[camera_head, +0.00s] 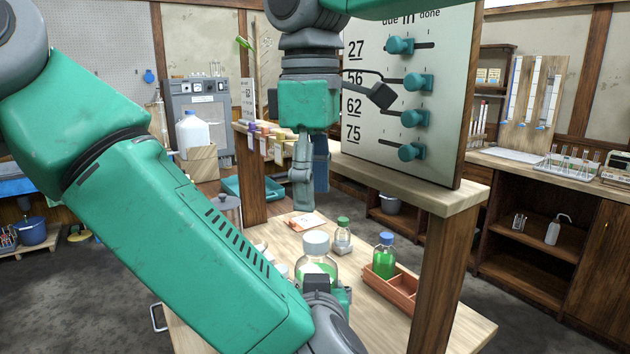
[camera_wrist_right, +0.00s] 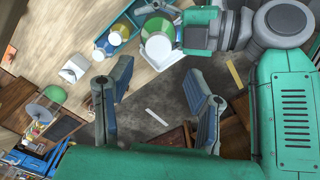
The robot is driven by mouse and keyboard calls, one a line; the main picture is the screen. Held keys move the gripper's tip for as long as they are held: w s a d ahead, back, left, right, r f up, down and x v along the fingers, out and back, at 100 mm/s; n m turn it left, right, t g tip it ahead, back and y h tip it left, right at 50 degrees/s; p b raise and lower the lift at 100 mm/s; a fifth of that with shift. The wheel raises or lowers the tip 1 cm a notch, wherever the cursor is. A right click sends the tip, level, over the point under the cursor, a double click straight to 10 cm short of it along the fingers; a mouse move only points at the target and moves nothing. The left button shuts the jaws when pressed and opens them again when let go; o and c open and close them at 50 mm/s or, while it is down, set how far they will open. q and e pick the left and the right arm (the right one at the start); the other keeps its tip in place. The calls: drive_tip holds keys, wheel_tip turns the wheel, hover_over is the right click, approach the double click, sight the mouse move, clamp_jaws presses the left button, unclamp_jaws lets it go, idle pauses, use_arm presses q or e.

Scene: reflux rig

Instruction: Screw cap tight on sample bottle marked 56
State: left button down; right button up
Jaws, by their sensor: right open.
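A wide clear bottle with a pale grey-white cap (camera_head: 315,243) and green contents stands on the wooden table. It also shows with its white cap in the right wrist view (camera_wrist_right: 158,47). My left gripper (camera_head: 338,296) is low against its near right side; its fingers are mostly hidden, so its grip is unclear. A small bottle with a green cap (camera_head: 343,222) stands behind. A green bottle with a blue cap (camera_head: 386,238) stands in an orange-brown tray. No number is readable on any bottle. My right gripper (camera_head: 302,185) points down above the table, open and empty in its wrist view (camera_wrist_right: 160,98).
A board (camera_head: 430,70) with 27, 56, 62, 75 and green sliders stands on a wooden shelf (camera_head: 420,185) behind the table. The orange-brown tray (camera_head: 397,290) sits at the table's right. A flat orange-and-white item (camera_head: 306,221) lies below my right gripper.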

sight(317, 236)
drive_tip(key=shift+w+d+r+n, duration=0.15)
drive_tip(key=shift+d+r+n, duration=0.1)
drive_tip(key=shift+r+n, duration=0.3)
drive_tip(key=shift+f, duration=0.15)
drive_tip(key=shift+f, duration=3.95)
clamp_jaws()
drive_tip(key=shift+o, duration=0.8)
unclamp_jaws()
